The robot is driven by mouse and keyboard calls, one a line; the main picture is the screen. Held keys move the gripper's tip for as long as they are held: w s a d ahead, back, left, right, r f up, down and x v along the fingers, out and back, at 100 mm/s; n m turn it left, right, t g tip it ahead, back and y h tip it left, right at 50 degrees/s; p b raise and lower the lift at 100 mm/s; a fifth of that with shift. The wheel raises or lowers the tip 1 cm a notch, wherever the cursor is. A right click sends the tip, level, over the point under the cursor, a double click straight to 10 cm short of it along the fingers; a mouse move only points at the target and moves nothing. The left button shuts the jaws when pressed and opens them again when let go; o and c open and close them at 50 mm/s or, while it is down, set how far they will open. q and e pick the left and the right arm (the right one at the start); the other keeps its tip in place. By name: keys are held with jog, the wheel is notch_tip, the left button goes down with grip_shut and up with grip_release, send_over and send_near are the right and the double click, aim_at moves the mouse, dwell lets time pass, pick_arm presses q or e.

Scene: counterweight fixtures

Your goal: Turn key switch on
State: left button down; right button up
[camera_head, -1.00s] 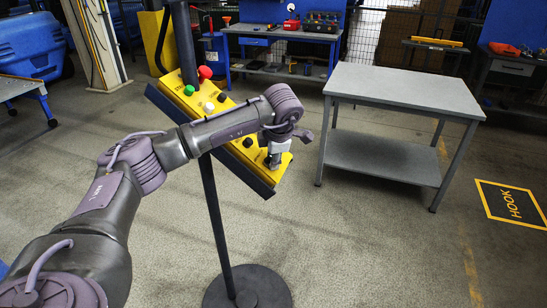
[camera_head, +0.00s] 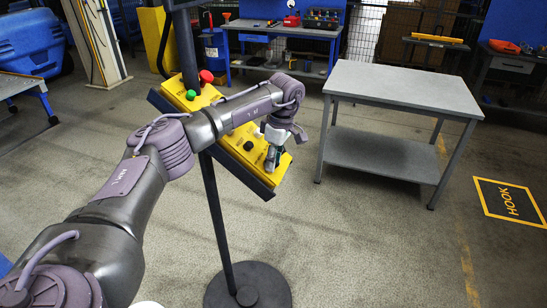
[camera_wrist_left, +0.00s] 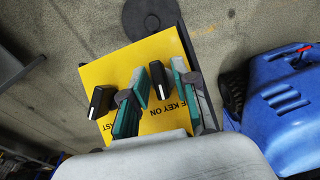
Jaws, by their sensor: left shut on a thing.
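The yellow control panel (camera_head: 197,97) is tilted on a dark stand, with a red button (camera_head: 206,76) and a green button (camera_head: 191,95) near its upper end. In the left wrist view, a black knob with a white line (camera_wrist_left: 160,80), beside the printed words "KEY ON", sits between the teal fingers of my left gripper (camera_wrist_left: 158,95). My left gripper (camera_head: 270,160) is shut on this key switch at the panel's lower right end; it hides the switch in the head view. A second black knob (camera_wrist_left: 99,102) is outside the fingers. My right gripper is not in view.
The stand's round base (camera_head: 246,287) is on the floor below the panel. A grey table (camera_head: 400,88) is to the right with free floor around it. A blue workbench (camera_head: 285,35) stands behind. A blue machine (camera_wrist_left: 280,100) shows in the wrist view.

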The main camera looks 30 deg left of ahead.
pick_arm(q)
jog(key=shift+w+m+g, duration=0.1)
jog(key=shift+m+g, duration=0.4)
jog(key=shift+m, duration=0.2)
jog(key=shift+m+g+b, duration=0.4)
jog(key=shift+m+g, duration=0.1)
jog(key=shift+m, duration=0.3)
jog(key=shift+m+g+b, duration=0.8)
jog(key=shift+m+b, duration=0.35)
jog(key=shift+m, duration=0.15)
jog(key=c, duration=1.2)
grip_release()
